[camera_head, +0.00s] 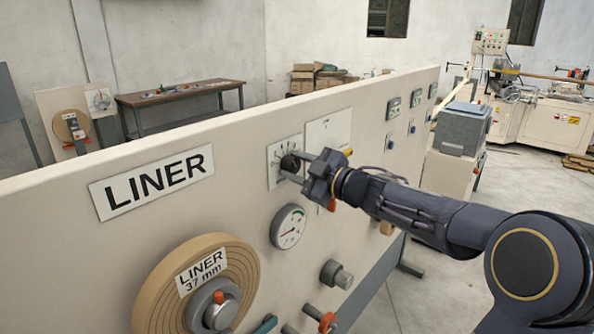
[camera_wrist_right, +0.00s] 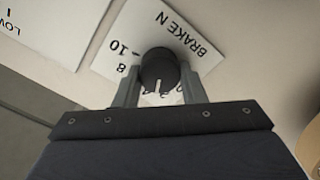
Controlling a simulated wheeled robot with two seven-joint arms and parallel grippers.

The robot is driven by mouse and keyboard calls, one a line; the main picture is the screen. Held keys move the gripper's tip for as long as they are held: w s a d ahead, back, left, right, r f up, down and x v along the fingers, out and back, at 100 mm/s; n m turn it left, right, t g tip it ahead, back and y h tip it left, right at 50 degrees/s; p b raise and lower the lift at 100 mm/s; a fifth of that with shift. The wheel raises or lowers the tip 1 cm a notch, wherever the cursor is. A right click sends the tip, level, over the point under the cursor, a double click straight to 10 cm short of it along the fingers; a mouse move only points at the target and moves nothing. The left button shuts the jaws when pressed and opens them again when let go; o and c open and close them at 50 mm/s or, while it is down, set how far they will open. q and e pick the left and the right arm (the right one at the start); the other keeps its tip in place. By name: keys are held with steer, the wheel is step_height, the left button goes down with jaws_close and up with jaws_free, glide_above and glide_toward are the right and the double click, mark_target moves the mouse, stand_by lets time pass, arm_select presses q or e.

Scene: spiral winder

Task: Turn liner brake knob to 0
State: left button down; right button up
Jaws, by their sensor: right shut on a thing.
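The liner brake knob is a round black knob (camera_head: 290,162) on a white dial plate (camera_head: 273,169), on the cream panel right of the LINER sign. My right gripper (camera_head: 298,168) reaches it from the right, its two fingers on either side of the knob. In the right wrist view the knob (camera_wrist_right: 159,72) sits between the two grey fingertips (camera_wrist_right: 158,88), and a pale pointer line shows on it. The dial plate (camera_wrist_right: 135,32) there reads "BRAKE N", "10" and "8"; other marks are hidden by the gripper. My left gripper is not in view.
Below the dial are a round gauge (camera_head: 288,227) and a grey knob (camera_head: 337,274). A liner roll (camera_head: 150,290) is at lower left. Small switches (camera_head: 391,108) line the panel to the right. A wooden table (camera_head: 180,95) stands behind the panel.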

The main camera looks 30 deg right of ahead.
steer(key=n, duration=0.1)
steer(key=n+b, duration=0.1)
steer(key=n, duration=0.1)
steer(key=n+b, duration=0.1)
steer(key=shift+f+n, duration=0.25)
steer(key=shift+n, duration=0.15)
steer(key=n+b, duration=0.2)
steer(key=n, duration=0.2)
steer(key=shift+a+n, duration=0.1)
steer(key=shift+n, duration=0.2)
steer(key=o, duration=1)
steer(key=v, duration=0.8)
steer(key=shift+b, duration=0.45)
